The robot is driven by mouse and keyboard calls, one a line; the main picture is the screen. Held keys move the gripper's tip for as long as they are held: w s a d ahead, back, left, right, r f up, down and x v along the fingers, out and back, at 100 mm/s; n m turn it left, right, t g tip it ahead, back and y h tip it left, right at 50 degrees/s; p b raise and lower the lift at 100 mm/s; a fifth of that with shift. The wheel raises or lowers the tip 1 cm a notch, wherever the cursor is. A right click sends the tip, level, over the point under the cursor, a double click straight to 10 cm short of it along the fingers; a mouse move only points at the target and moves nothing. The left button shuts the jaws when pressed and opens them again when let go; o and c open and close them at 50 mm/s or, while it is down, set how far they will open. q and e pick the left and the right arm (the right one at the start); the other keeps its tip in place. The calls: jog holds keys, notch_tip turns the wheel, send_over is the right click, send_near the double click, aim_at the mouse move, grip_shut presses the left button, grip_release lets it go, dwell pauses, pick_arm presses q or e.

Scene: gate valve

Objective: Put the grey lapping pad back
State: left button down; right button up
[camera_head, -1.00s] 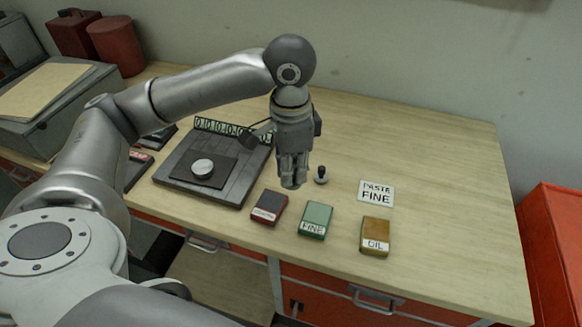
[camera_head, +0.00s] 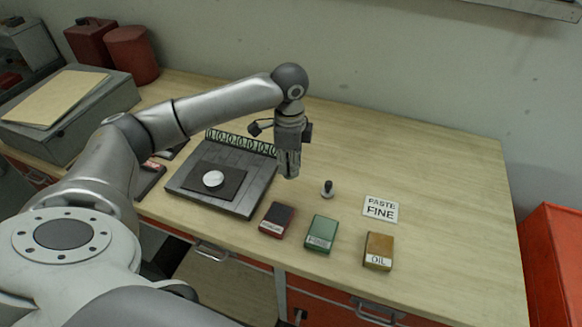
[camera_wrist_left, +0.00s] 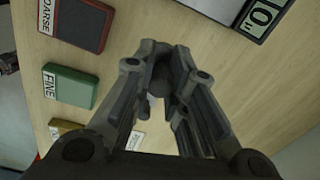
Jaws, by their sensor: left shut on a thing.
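My left gripper (camera_head: 288,172) hangs fingers down above the table, behind the coarse box and right of the dark plate. In the left wrist view its fingertips (camera_wrist_left: 165,78) are shut on a small dark grey, rounded thing (camera_wrist_left: 160,78). The fingers hide much of it, so I cannot tell whether it is the grey lapping pad. A small dark knob on a paler base (camera_head: 328,188) stands on the table to the right, apart from the gripper. On the dark plate (camera_head: 240,206), a dark square sheet (camera_head: 234,182) carries a pale round disc (camera_head: 213,178). My right gripper is not in view.
Along the front stand a dark red coarse box (camera_head: 277,218), a green fine box (camera_head: 321,232) and an amber oil box (camera_head: 379,248). A white card (camera_head: 381,209) reads PASTE FINE. The table (camera_head: 440,170) is clear at the right and back.

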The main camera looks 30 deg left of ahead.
pick_arm(q)
jog(key=w+f, duration=0.1)
jog(key=w+a+f, duration=0.1)
jog(key=shift+f+p, duration=0.3)
jog(key=shift+f, duration=0.1)
notch_tip(320, 180, down, 2)
jog(key=shift+f+p, duration=0.1)
jog(key=shift+p, duration=0.65)
jog(key=shift+f, duration=0.4)
jog(key=shift+f, duration=0.1)
jog(key=c, duration=1.4)
grip_release()
jog(key=shift+c, duration=0.2)
